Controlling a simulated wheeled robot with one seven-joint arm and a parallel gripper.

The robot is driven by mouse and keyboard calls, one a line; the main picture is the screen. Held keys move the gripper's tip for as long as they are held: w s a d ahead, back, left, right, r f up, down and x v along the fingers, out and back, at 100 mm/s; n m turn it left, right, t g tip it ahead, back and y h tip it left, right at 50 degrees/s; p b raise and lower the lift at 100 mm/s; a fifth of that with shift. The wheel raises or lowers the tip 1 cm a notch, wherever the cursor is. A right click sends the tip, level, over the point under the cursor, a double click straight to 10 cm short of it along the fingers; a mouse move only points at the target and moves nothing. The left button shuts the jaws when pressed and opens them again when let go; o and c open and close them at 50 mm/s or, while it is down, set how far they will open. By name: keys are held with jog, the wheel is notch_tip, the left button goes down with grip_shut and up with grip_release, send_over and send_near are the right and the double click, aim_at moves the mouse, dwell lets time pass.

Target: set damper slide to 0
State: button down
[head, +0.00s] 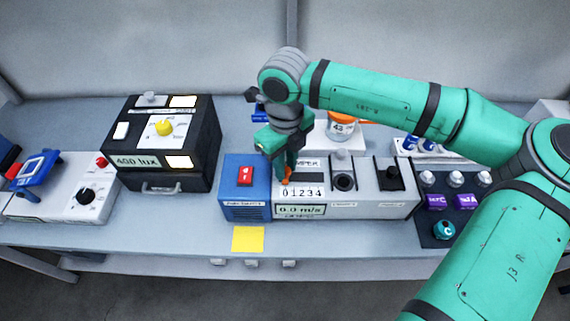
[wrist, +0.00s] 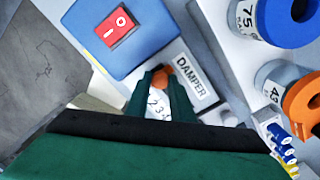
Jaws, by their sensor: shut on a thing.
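The damper slide's orange knob (head: 288,173) sits on the left part of the grey unit, above a white scale marked 0 1 2 3 4 (head: 301,192). It also shows in the wrist view (wrist: 161,76), between my fingertips beside the DAMPER label (wrist: 191,77). My gripper (head: 284,176) points down and is shut on the knob. The fingers hide part of the knob and the scale, so its exact setting is hard to read; in the head view it is near the 0 end. The display (head: 300,210) below reads 0.0 m/s.
A blue box with a red switch (head: 245,175) adjoins the unit on the left. A black 400 lux box (head: 190,140) stands further left. An orange-and-white container (head: 341,127) is behind. A dark panel with knobs (head: 461,186) is to the right. A yellow note (head: 248,239) lies in front.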

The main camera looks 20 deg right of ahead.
jog(key=shift+w+a, duration=0.1)
jog(key=shift+a, duration=0.1)
jog(key=c, duration=1.5)
grip_release()
jog(key=shift+c, duration=0.2)
jog(key=shift+r, duration=0.1)
jog(key=shift+r, duration=0.3)
notch_tip(320, 180, up, 10)
